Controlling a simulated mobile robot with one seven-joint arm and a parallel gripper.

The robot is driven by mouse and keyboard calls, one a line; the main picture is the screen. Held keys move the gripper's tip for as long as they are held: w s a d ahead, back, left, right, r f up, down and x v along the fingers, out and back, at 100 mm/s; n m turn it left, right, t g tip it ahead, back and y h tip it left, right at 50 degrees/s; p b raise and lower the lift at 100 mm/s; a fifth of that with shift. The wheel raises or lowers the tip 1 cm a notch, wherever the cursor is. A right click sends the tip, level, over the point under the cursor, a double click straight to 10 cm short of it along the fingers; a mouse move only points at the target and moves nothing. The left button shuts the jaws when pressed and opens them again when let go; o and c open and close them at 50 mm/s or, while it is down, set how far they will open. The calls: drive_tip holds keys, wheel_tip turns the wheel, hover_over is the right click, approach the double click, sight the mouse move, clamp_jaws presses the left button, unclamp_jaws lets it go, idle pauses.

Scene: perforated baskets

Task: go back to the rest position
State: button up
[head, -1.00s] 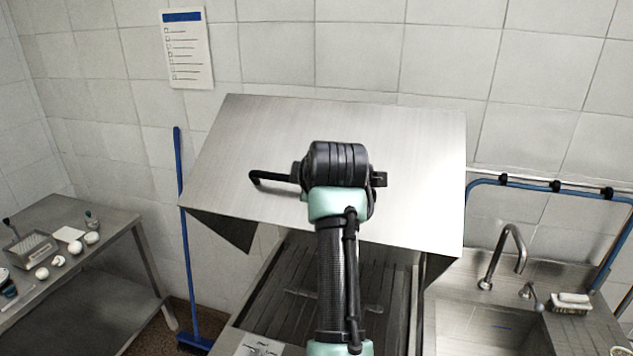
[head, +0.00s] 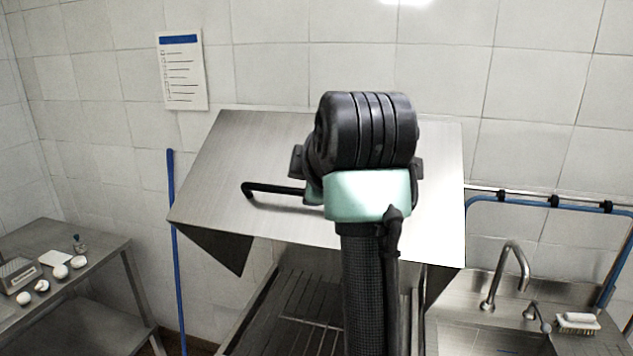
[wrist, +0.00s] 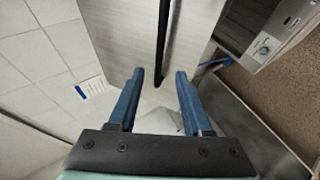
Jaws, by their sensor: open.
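My gripper (wrist: 160,82) shows in the wrist view with its two blue fingers spread apart and nothing held between them. In that view a dark bar (wrist: 163,40), which looks like the hood handle, runs beyond and between the fingertips. I cannot tell how far it is from them. In the head view my arm stands upright in front of the raised steel hood (head: 265,150), and my gripper is hidden behind it. The black handle (head: 270,188) juts out to the left of my arm.
Below the hood is a ribbed rack bed (head: 300,310). A sink with a tap (head: 512,275) and a brush (head: 577,322) is at right. A steel table (head: 105,245) with small white items is at left. A blue pole (head: 173,250) leans by the wall.

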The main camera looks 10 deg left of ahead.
drive_tip(key=s+d+r+m+t+h+b, duration=0.2)
drive_tip(key=s+d+r+m+t, duration=0.4)
drive_tip(key=s+m, duration=0.4)
drive_tip(key=s+d+r+m+t+h+b, duration=0.3)
drive_tip(key=s+d+r+m+t, duration=0.3)
drive_tip(key=s+r+m+t, duration=0.3)
drive_tip(key=shift+s+r+m+t, duration=0.3)
drive_tip(key=shift+s+m+t, duration=0.2)
drive_tip(key=shift+s+t, duration=0.5)
drive_tip(key=shift+f, duration=0.1)
